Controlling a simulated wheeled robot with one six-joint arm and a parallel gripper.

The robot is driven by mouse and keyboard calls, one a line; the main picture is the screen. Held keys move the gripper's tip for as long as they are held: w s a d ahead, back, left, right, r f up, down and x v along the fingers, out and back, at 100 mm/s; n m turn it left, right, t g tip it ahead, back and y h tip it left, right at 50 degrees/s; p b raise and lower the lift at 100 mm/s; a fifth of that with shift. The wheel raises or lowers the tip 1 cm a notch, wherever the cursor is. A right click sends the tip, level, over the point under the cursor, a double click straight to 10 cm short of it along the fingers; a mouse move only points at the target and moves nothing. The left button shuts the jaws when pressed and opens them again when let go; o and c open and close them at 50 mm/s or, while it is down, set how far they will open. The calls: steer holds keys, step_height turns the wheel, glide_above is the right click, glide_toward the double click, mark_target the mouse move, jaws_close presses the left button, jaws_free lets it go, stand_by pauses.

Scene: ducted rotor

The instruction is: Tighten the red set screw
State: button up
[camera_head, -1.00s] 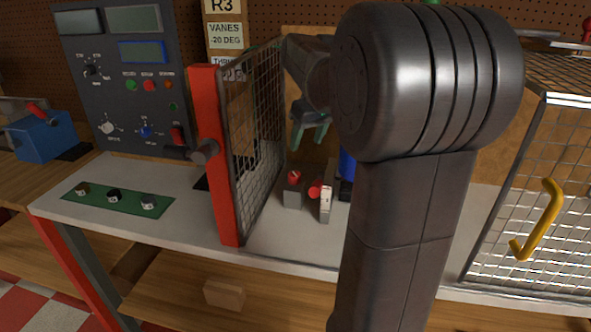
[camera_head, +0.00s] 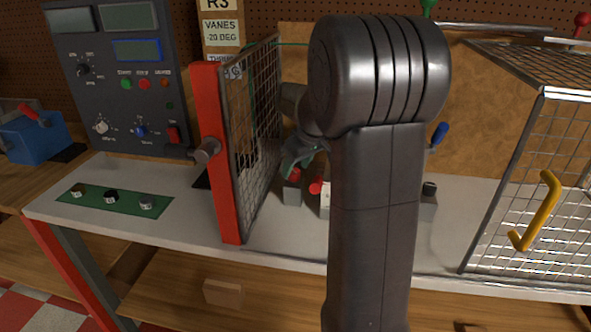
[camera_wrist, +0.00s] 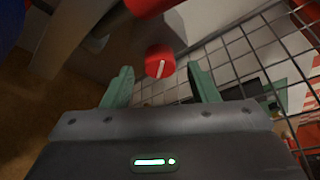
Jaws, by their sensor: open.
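A red round knob with a white line (camera_wrist: 159,62), which looks like the set screw, shows in the wrist view just beyond and between my fingertips. In the head view a red knob (camera_head: 295,174) sits on a small grey block (camera_head: 292,194), right below my gripper (camera_head: 299,160). A second red knob (camera_head: 316,186) is just right of it, close to my arm. My gripper (camera_wrist: 160,85) is open, with green fingers spread left and right and nothing between the pads. I cannot tell the exact gap to the knob.
A red-framed mesh panel (camera_head: 222,150) stands close left of my gripper. A mesh cage with a yellow handle (camera_head: 537,212) is at the right. Another red part (camera_wrist: 150,5) is at the top of the wrist view. My arm hides the bench middle.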

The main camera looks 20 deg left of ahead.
steer(key=shift+x, duration=1)
steer(key=c, duration=1)
steer(key=shift+o, duration=0.2)
steer(key=shift+r+m, duration=0.1)
steer(key=shift+m, duration=0.2)
steer(key=m+t, duration=0.1)
steer(key=m, duration=0.2)
steer(key=shift+s+a+h, duration=0.1)
steer(key=shift+s+h, duration=0.05)
steer(key=shift+h, duration=0.15)
steer(key=shift+m+t+h, duration=0.6)
steer(key=shift+m+t, duration=0.1)
steer(key=shift+m, duration=1.4)
